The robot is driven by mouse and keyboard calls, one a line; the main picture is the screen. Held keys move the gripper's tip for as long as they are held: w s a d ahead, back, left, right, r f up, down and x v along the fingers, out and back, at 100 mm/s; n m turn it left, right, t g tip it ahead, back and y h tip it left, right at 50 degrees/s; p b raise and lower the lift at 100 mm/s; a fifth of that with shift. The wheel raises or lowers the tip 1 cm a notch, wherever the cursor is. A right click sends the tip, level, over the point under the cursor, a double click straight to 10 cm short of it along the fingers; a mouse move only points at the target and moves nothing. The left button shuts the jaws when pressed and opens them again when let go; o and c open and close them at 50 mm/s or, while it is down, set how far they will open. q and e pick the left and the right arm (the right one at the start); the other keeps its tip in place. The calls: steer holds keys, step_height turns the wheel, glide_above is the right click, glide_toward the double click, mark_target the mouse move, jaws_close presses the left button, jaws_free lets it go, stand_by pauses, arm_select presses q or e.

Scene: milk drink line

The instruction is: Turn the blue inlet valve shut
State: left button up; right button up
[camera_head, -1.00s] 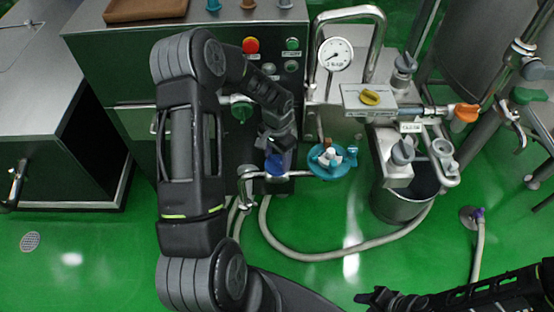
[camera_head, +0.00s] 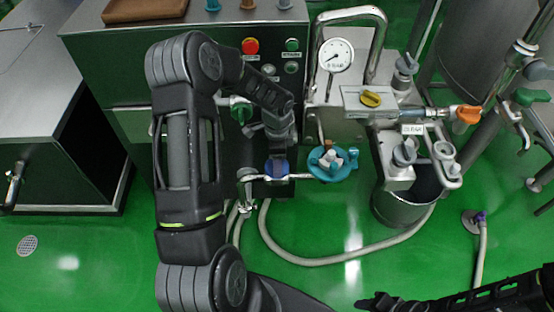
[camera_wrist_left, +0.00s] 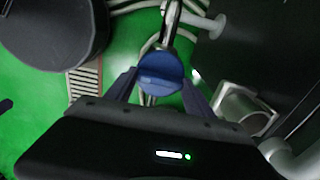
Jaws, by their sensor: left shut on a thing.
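The blue inlet valve (camera_head: 276,168) sits on a thin steel pipe low in front of the dark control cabinet. My left gripper (camera_head: 277,158) reaches down to it from above and is shut on its blue handle. In the left wrist view the blue handle (camera_wrist_left: 160,73) lies between the two fingers of my left gripper (camera_wrist_left: 160,88), and its flat top faces the camera. The lower valve body is partly hidden by the handle and gripper. My right gripper (camera_head: 374,301) is low at the right, away from the valve, and its jaw opening is unclear.
A teal pump-like part (camera_head: 333,163) joins the pipe on the right. A pressure gauge (camera_head: 335,56), a yellow knob (camera_head: 371,99) and an orange valve handle (camera_head: 468,115) stand farther right. A hose (camera_head: 330,257) loops over the green floor. A green knob (camera_head: 241,110) is near my left forearm.

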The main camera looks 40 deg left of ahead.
stand_by(0.4)
arm_select(q)
steer(key=o, duration=1.4)
step_height(320, 180, up, 8)
steer(key=shift+f+b, duration=0.1)
steer(key=shift+b, duration=0.2)
steer(key=shift+f, duration=0.1)
